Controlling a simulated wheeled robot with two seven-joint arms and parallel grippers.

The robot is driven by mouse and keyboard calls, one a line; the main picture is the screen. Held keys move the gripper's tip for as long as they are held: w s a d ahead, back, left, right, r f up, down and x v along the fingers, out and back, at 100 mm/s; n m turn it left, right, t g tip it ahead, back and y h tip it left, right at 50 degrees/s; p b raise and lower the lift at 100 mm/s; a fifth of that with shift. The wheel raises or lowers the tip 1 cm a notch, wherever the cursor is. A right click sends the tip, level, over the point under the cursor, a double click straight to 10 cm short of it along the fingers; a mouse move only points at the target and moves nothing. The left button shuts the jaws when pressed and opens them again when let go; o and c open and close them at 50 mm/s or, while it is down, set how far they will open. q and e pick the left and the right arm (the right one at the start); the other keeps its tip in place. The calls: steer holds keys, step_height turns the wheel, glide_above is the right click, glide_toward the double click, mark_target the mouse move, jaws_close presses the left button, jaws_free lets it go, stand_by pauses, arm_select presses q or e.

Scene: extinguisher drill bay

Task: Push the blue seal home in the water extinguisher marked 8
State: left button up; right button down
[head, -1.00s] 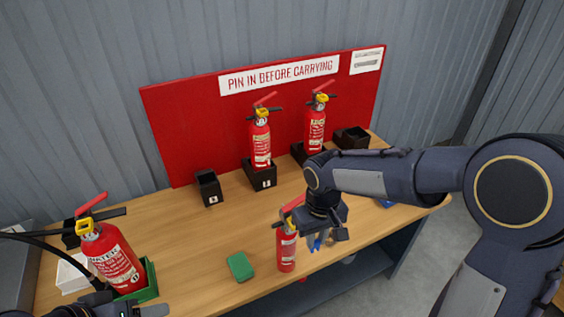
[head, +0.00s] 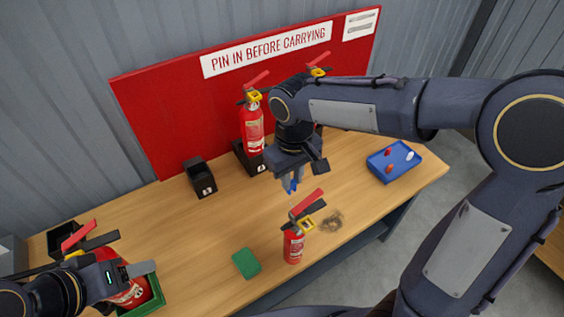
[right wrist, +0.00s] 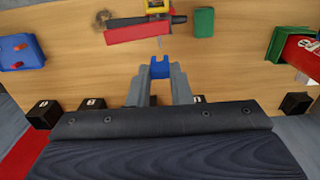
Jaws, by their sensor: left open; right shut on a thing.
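My right gripper (head: 292,182) is shut on a small blue seal (head: 291,189), held in the air over the middle of the table. The seal shows between the fingertips in the right wrist view (right wrist: 160,69). At the left stands a red extinguisher (head: 128,294) with a red lever and black handle, in a green holder (head: 152,300). My left gripper (head: 132,274) is open and in front of its upper body, covering part of it; contact cannot be told. A smaller red extinguisher (head: 293,246) stands at the front, below the seal. No 8 is legible.
A green block (head: 246,263) lies left of the small extinguisher, a dark smudge (head: 331,221) right of it. A blue tray (head: 391,162) with small parts is at the right. Black holders (head: 199,179), some with extinguishers (head: 252,128), line the red board (head: 165,110).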

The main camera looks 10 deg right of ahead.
mark_target(293, 189)
steer(key=shift+s+f+b, duration=0.1)
steer(key=shift+f+b, duration=0.5)
steer(key=shift+f, duration=0.1)
steer(key=shift+s+f, duration=0.1)
steer(key=shift+f, duration=0.2)
steer(key=shift+f+b, duration=2.1)
steer(key=shift+f, duration=0.2)
stand_by(0.9)
steer(key=shift+f, duration=0.1)
stand_by(0.4)
